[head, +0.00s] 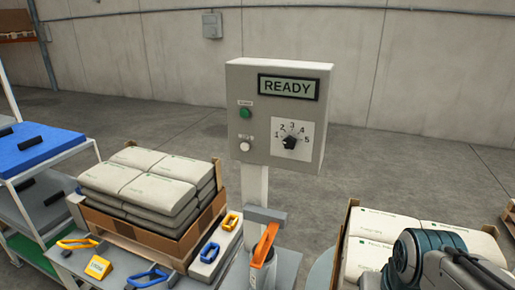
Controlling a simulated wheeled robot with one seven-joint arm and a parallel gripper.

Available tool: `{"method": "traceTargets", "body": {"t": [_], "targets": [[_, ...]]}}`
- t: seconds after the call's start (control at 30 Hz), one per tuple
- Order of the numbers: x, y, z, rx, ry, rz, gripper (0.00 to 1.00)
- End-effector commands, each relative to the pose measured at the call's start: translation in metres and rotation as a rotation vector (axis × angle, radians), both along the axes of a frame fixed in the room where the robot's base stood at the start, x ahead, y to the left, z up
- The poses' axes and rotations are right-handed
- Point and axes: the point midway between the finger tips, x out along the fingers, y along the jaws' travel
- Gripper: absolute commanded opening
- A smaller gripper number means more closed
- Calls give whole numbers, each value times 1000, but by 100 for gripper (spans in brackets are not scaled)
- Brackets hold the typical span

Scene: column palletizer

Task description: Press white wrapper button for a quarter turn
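The control box (232,90) stands upright on a pale post near the middle of the head view. Its white button (245,147) sits low on the left of the front face, under a small label too small to read. A green button (246,113) is above it. The display (289,87) reads READY. Nothing touches the white button. Part of my arm shows at the lower right; my gripper's fingers are not visible.
Grey-white sacks (140,188) lie stacked in a cardboard tray at left, near blue and yellow handled tools. An orange-handled tool (265,245) stands below the box. More sacks (375,228) are at right. A shelf with a blue top (40,150) is far left. Open floor lies behind.

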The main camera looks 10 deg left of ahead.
Motion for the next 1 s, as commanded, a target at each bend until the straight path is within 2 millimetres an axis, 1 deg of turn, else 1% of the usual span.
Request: {"method": "traceTargets", "body": {"t": [0.27, 0.3, 0.37, 1.0], "targets": [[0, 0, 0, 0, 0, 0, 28], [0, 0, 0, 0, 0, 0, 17], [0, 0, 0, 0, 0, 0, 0], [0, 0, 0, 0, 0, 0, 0]]}}
